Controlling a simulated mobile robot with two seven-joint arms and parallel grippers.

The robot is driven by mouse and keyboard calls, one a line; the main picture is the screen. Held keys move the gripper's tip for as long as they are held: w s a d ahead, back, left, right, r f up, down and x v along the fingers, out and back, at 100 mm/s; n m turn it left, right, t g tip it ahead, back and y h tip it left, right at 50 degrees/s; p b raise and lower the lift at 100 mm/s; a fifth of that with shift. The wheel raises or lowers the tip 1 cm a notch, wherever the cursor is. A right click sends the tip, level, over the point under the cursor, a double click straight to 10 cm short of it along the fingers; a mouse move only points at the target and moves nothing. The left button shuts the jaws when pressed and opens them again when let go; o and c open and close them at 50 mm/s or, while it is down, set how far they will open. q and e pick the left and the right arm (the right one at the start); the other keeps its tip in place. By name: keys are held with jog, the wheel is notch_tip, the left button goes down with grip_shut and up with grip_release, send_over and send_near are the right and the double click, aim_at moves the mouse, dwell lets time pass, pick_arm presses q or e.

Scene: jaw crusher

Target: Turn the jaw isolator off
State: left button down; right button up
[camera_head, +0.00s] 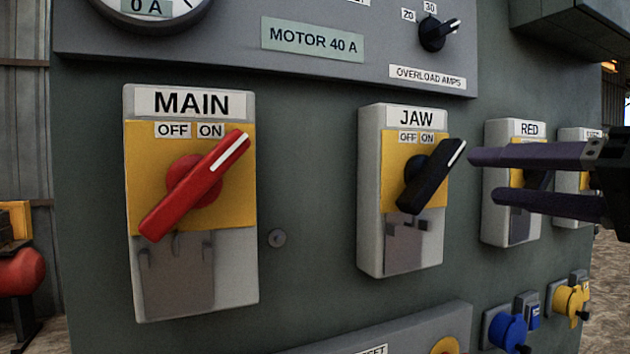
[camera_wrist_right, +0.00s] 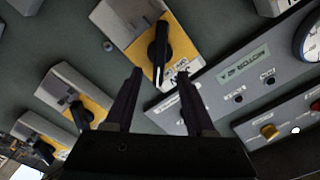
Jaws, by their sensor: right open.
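The JAW isolator (camera_head: 399,250) is a grey box with a yellow plate on the panel in the head view. Its black handle (camera_head: 431,176) is tilted up to the right, with its white line toward the ON label. The handle also shows in the right wrist view (camera_wrist_right: 159,45), just beyond the fingertips. My right gripper (camera_head: 482,176) comes in from the right. It is open and empty, with its dark fingertips close to the right of the handle and seemingly apart from it. It shows at the bottom of the wrist view (camera_wrist_right: 158,78). My left gripper is not in view.
The MAIN isolator (camera_head: 150,270) with a red handle (camera_head: 195,185) stands left of JAW, also tilted toward ON. The RED isolator (camera_head: 497,222) is partly hidden behind my right gripper. An overload dial (camera_head: 435,36) is above. Blue (camera_head: 507,331) and yellow (camera_head: 571,301) sockets are below right.

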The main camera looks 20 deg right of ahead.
aim_at(442, 175)
jog(key=w, duration=0.6)
jog(key=w+p, duration=0.1)
jog(key=w, duration=0.1)
jog(key=shift+w+a, duration=0.35)
jog(key=shift+w, duration=0.05)
grip_shut()
